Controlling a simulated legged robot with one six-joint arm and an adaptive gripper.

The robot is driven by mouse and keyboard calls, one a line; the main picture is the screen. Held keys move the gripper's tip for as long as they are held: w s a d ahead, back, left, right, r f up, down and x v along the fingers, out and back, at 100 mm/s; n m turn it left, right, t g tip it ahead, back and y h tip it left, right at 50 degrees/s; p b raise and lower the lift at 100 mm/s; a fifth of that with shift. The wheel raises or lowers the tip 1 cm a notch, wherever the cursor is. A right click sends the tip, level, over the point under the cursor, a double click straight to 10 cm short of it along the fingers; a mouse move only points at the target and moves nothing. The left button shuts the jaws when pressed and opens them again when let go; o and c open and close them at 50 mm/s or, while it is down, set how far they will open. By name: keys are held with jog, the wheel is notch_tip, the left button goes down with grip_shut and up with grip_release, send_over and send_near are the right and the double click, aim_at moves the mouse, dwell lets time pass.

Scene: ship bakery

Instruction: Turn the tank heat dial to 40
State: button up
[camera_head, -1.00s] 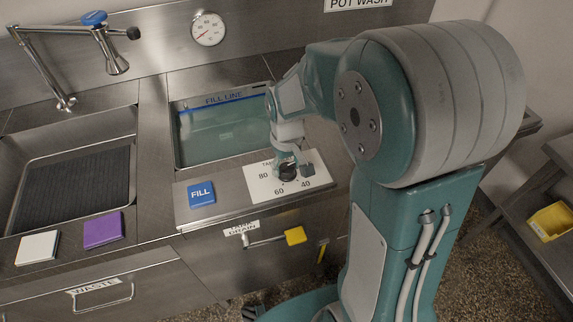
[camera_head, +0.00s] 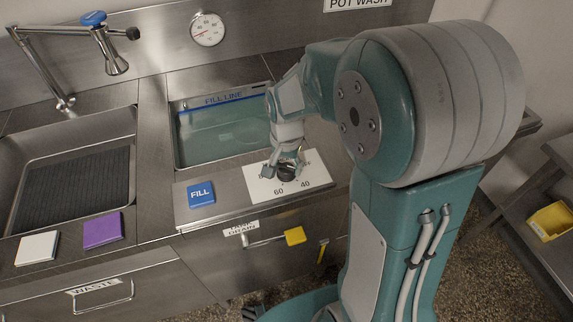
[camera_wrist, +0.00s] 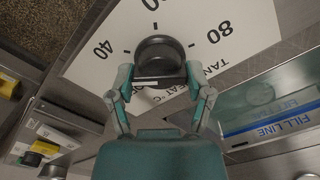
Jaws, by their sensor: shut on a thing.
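The tank heat dial is a dark round knob (camera_wrist: 160,58) on a white plate marked 40, 60 and 80. It also shows in the head view as a dark dial (camera_head: 287,173) on the white plate (camera_head: 258,193). My gripper (camera_wrist: 160,80) is shut on the knob, with one finger on each side of it. In the head view my gripper (camera_head: 284,171) reaches down onto the dial from above and partly covers the plate's upper print. I cannot tell which number the knob's pointer faces.
A blue FILL button (camera_head: 201,193) sits left of the dial plate. The water-filled tank (camera_head: 222,104) lies behind it. A yellow-handled drain lever (camera_head: 295,236) is below the front edge. A round thermometer (camera_head: 207,29) hangs on the back wall.

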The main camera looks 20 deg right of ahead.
aim_at(285, 165)
jog(key=shift+s+f+m, duration=0.1)
jog(key=shift+m, duration=1.5)
jog(key=o, duration=1.1)
jog(key=shift+a, duration=0.1)
jog(key=shift+o, duration=0.2)
jog(key=shift+r, duration=0.4)
notch_tip(285, 165, up, 11)
